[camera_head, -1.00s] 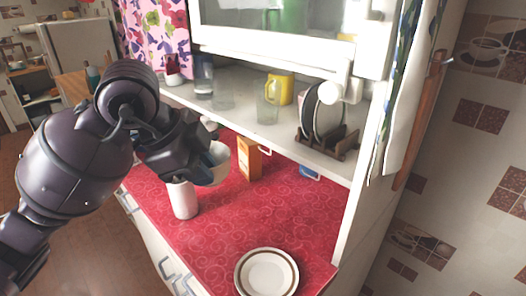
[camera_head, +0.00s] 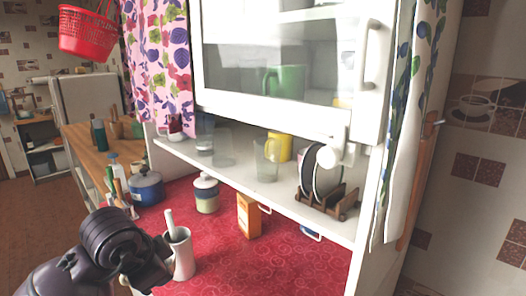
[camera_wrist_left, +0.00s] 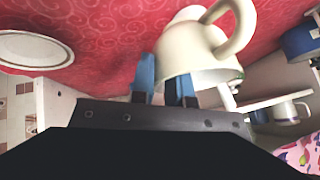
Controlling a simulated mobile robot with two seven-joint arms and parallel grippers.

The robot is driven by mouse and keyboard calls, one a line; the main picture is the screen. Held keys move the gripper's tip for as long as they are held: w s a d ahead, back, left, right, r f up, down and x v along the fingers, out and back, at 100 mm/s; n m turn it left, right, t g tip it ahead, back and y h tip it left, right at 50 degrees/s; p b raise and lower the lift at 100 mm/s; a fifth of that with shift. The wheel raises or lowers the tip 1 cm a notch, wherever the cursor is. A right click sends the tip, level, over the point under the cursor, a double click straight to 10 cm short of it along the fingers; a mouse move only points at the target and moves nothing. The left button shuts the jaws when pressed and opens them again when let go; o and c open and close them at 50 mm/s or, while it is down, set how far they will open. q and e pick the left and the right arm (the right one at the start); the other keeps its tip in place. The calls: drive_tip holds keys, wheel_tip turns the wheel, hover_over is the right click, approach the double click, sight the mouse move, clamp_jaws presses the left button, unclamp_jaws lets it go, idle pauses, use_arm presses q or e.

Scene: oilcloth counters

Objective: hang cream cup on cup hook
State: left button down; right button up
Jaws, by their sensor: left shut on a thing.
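The cream cup (camera_wrist_left: 195,58) shows large in the left wrist view, with its loop handle (camera_wrist_left: 238,30) at the upper right. The blue fingertips of my left gripper (camera_wrist_left: 165,85) are shut on its rim side. In the head view my left gripper (camera_head: 158,274) is low at the left, by a white holder; I cannot make out the cream cup there. A white hook (camera_head: 265,208) shows under the shelf's front edge, right of the orange box. My right gripper is not in view.
A white holder with a utensil (camera_head: 181,254), a lidded jar (camera_head: 206,194), an orange box (camera_head: 248,216) and a blue pot (camera_head: 147,188) stand on the red counter (camera_head: 290,270). The shelf (camera_head: 230,178) carries glasses, a yellow mug (camera_head: 280,146) and a plate rack (camera_head: 325,200).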

use_arm(q)
drive_tip(key=shift+s+a+f, duration=0.2)
drive_tip(key=shift+s+f, duration=0.3)
drive_tip(key=shift+f, duration=0.35)
drive_tip(key=shift+s+a+f, duration=0.2)
drive_tip(key=shift+s+f, duration=0.25)
drive_tip(key=shift+f, duration=0.4)
